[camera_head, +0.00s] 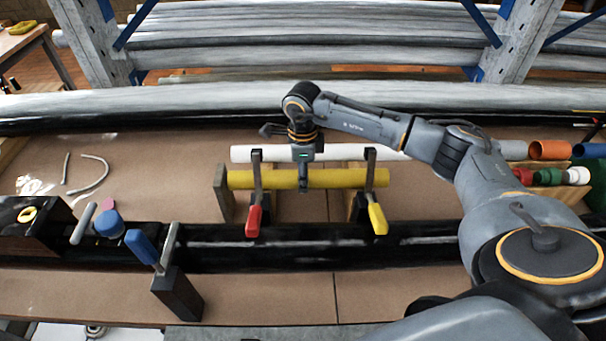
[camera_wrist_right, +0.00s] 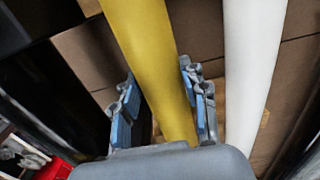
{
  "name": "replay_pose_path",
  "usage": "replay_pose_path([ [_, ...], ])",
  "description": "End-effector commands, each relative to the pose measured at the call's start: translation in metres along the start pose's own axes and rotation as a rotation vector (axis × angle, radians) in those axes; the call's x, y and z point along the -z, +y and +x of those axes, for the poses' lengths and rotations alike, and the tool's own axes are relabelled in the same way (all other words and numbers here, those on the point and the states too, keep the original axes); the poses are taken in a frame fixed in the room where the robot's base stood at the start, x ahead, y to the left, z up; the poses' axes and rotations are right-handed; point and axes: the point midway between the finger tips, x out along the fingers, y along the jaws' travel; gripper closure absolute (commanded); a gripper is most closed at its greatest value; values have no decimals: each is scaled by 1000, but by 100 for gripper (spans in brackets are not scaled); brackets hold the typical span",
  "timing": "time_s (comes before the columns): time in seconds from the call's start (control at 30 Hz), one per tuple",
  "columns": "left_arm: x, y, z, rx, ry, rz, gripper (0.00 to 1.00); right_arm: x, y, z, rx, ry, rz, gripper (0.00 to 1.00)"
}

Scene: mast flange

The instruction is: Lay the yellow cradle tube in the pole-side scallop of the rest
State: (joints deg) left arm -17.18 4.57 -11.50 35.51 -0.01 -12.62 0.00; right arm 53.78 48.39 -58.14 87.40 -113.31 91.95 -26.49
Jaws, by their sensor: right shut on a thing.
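The yellow cradle tube (camera_head: 335,179) lies level across the rest, on the near side of the white tube (camera_head: 348,152) and parallel to it. The rest's wooden end block (camera_head: 223,193) shows at the left; another block (camera_head: 355,206) is partly hidden under the tubes. The scallops are hidden, so I cannot tell whether the yellow tube touches its scallop. My right gripper (camera_head: 303,181) points down over the tube's middle. In the right wrist view its fingers (camera_wrist_right: 157,78) are on either side of the yellow tube (camera_wrist_right: 150,45), shut on it. My left gripper is out of view.
A long black pole (camera_head: 420,236) runs in front. Clamps with a red handle (camera_head: 253,221) and a yellow handle (camera_head: 377,218) stand close to the tube. A blue-handled clamp (camera_head: 146,248) stands front left. Coloured tubes (camera_head: 549,150) lie at right. Bare bench shows left.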

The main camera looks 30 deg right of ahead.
Motion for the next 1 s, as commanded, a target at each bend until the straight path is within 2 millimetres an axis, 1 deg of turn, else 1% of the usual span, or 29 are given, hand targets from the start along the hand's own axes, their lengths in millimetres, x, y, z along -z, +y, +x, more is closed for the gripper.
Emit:
replay_pose_path([
  [0.13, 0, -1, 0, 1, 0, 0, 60, 0, 0, -1, 1, -1, 0, 100],
  [0.17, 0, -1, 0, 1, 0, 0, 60, 0, 0, -1, 1, -1, 0, 50],
  [0.2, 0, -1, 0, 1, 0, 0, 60, 0, 0, -1, 1, -1, 0, 42],
  [0.27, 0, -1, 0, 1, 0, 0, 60, 0, 0, -1, 1, -1, 0, 30],
  [0.57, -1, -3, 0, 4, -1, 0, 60, 0, 0, 0, -1, 1, 0, 30],
  [0.67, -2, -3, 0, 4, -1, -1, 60, 0, 0, -6, 0, 0, 0, 30],
  [0.77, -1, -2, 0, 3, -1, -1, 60, 0, -1, -19, 2, -2, 0, 30],
  [1.0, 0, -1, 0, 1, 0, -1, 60, -1, -1, -70, 4, -3, 0, 30],
])
